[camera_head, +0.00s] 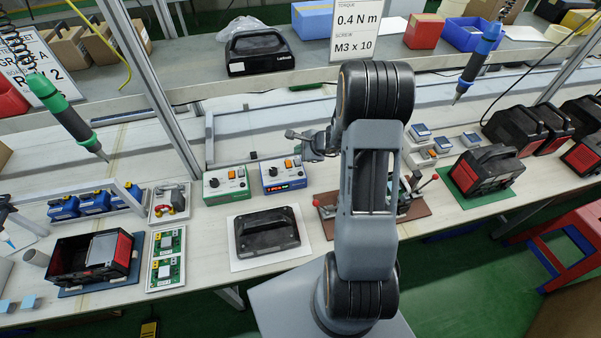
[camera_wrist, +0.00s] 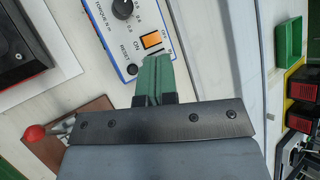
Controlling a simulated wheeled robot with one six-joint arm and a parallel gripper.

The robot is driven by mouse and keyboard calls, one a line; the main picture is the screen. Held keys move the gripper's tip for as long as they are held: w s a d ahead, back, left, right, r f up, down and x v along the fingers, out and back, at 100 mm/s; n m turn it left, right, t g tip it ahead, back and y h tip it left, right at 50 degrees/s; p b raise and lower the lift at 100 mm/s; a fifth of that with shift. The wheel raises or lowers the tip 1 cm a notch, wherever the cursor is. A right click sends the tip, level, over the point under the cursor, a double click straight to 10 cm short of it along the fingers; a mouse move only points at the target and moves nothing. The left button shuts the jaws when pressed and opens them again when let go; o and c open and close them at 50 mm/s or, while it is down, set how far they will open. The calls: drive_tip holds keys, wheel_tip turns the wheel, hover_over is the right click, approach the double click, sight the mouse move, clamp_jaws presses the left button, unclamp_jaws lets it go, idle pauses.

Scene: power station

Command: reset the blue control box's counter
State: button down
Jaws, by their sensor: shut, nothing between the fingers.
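The blue control box (camera_head: 284,185) stands on the bench in the head view, with a lit red display, a black knob and an orange switch. In the wrist view its panel (camera_wrist: 113,45) shows a round black button marked RESET (camera_wrist: 132,69), an orange ON/OFF switch (camera_wrist: 152,40) and a black knob (camera_wrist: 122,9). My gripper (camera_wrist: 157,60) is shut and empty, its green fingertips pictured over the panel's edge beside the RESET button and below the switch. Contact cannot be told. In the head view my gripper (camera_head: 293,135) is above and right of the box, partly hidden by my arm.
A green control box (camera_head: 226,187) stands just left of the blue one. A black cover (camera_head: 267,232) lies in front on a white mat. A brown plate (camera_head: 413,208) with red-knobbed clamps is to the right. A screwdriver (camera_head: 75,125) hangs at left.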

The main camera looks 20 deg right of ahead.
drive_tip(key=shift+f, duration=0.15)
drive_tip(key=b, duration=0.6)
hover_over(300, 174)
wheel_tip(300, 174, down, 8)
drive_tip(key=shift+d+r, duration=0.15)
drive_tip(key=shift+r, duration=0.05)
drive_tip(key=shift+f+b, duration=0.3)
drive_tip(key=shift+f, duration=0.15)
drive_tip(key=shift+f+b, duration=0.8)
drive_tip(key=shift+b, duration=0.45)
idle(1.9)
drive_tip(key=shift+r, duration=0.1)
idle(0.3)
drive_tip(key=shift+r+p, duration=0.4)
drive_tip(key=shift+r, duration=0.3)
drive_tip(key=shift+r+p, duration=1.65)
drive_tip(key=shift+r, duration=0.85)
